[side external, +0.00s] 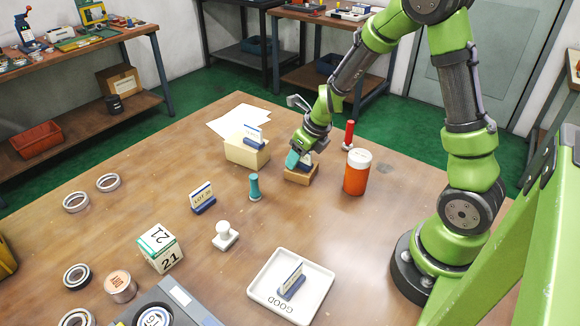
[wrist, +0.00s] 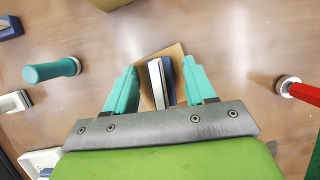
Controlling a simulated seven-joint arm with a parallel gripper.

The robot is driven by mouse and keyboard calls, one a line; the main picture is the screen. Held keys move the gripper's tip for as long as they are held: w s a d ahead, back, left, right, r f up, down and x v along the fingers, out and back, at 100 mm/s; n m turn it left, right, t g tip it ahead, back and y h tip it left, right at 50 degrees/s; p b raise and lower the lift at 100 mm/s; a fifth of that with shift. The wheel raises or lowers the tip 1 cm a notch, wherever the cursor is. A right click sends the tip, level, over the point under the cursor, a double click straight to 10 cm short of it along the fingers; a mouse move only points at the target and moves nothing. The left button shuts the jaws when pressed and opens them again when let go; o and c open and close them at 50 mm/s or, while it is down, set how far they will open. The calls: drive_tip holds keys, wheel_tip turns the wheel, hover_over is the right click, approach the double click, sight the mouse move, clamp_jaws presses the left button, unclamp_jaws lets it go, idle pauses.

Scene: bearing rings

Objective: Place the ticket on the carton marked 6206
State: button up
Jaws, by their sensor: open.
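My gripper (side external: 299,159) is low over a small brown carton (side external: 300,175), its teal fingers open. In the wrist view, a white ticket with a blue base (wrist: 160,82) stands on this carton (wrist: 172,52), between the open fingers with gaps on both sides. In the side view the ticket is mostly hidden by the gripper. A second ticket (side external: 253,134) stands on a cream carton (side external: 243,153), a third (side external: 202,198) on the table, and another (side external: 291,281) in the white tray (side external: 262,274) marked GOOD. I cannot read 6206 on any carton.
An orange jar (side external: 356,175) with a white lid and a red-handled stamp (side external: 348,134) stand right of the gripper. A teal-handled stamp (side external: 254,187) and a white stamp (side external: 224,236) stand toward the front. A cube marked 21 (side external: 160,248) and several rings lie left.

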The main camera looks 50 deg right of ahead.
drive_tip(key=v, duration=1.1)
drive_tip(key=s+a+r+n+t+y, duration=0.1)
drive_tip(key=s+a+r+n, duration=0.4)
drive_tip(key=n, duration=1.1)
drive_tip(key=s+a+r+n+t+y, duration=0.1)
drive_tip(key=s+a+r+n, duration=0.4)
drive_tip(key=n, duration=1.1)
drive_tip(key=shift+s+a+r+t, duration=0.3)
drive_tip(key=shift+s+a+r, duration=0.1)
drive_tip(key=shift+s+a, duration=0.55)
